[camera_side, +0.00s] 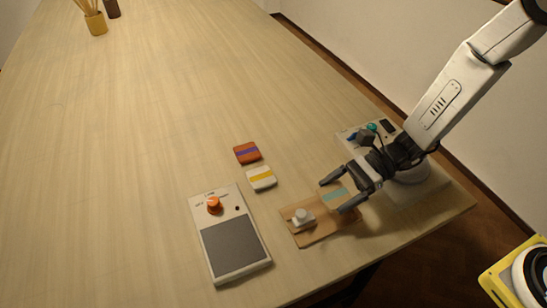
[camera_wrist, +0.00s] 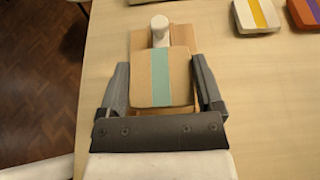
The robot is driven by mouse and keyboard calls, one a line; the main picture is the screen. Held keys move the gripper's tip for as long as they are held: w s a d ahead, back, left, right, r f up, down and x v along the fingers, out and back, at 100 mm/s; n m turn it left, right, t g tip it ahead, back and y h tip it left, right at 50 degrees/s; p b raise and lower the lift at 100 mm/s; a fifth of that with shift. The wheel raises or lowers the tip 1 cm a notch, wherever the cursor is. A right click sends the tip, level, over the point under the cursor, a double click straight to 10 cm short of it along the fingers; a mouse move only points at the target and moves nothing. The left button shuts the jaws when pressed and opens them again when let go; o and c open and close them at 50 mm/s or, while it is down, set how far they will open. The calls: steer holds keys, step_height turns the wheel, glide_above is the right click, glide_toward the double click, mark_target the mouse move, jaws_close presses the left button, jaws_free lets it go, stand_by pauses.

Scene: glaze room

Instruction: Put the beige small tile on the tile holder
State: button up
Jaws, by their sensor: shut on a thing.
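The beige small tile with a teal stripe (camera_side: 336,192) is between the fingers of my gripper (camera_side: 332,197), which is shut on it. It also shows in the wrist view (camera_wrist: 176,78), flat, with a finger at each side. The tile holder (camera_side: 322,232) is a light wooden board with a white knob (camera_side: 302,217) at one end. In the wrist view the tile covers the middle of the holder (camera_wrist: 183,38), with the knob (camera_wrist: 160,28) just beyond the tile's far edge. I cannot tell whether the tile touches the board.
A white tile with a yellow stripe (camera_side: 261,178) and a red tile with a purple stripe (camera_side: 247,152) lie left of the holder. A box with an orange knob and grey pad (camera_side: 233,246) is nearer. A brush cup (camera_side: 96,23) stands far off; the table between is clear.

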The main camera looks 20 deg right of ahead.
mark_target(336, 202)
steer(key=shift+f, duration=0.1)
steer(key=shift+f, duration=1.7)
steer(key=shift+f, duration=0.1)
steer(key=o, duration=1.2)
